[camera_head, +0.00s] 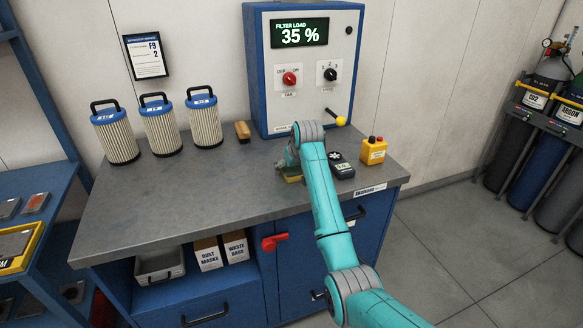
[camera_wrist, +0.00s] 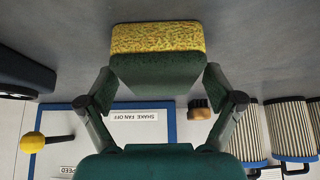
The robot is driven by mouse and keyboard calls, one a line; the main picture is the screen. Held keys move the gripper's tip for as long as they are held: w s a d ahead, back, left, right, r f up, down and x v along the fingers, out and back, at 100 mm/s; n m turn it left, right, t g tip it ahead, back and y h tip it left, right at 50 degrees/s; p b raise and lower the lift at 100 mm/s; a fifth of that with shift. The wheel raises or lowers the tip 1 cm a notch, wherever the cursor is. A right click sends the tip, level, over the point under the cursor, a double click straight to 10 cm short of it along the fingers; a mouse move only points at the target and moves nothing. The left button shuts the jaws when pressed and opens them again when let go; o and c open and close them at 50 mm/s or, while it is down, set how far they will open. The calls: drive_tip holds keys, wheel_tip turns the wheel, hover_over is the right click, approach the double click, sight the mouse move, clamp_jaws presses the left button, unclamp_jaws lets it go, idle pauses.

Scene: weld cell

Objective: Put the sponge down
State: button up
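The sponge (camera_wrist: 158,55) has a yellow rough side and a dark green body, and fills the space between my fingers in the wrist view. My gripper (camera_wrist: 158,80) has a finger against each side of its green part. In the head view, my gripper (camera_head: 291,166) is low over the workbench top (camera_head: 200,195), in front of the control cabinet. A little of the yellow of the sponge (camera_head: 291,179) shows under it; the rest is hidden by my arm. I cannot tell whether the sponge touches the bench.
A dark handheld meter (camera_head: 342,166) and a yellow box with a red button (camera_head: 373,151) stand just right of my gripper. A wooden brush (camera_head: 242,131) and several filter cartridges (camera_head: 161,125) stand at the back left. The bench's front left is clear.

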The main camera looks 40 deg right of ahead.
drive_tip(key=v, duration=1.2)
drive_tip(key=shift+r, duration=0.2)
idle(0.4)
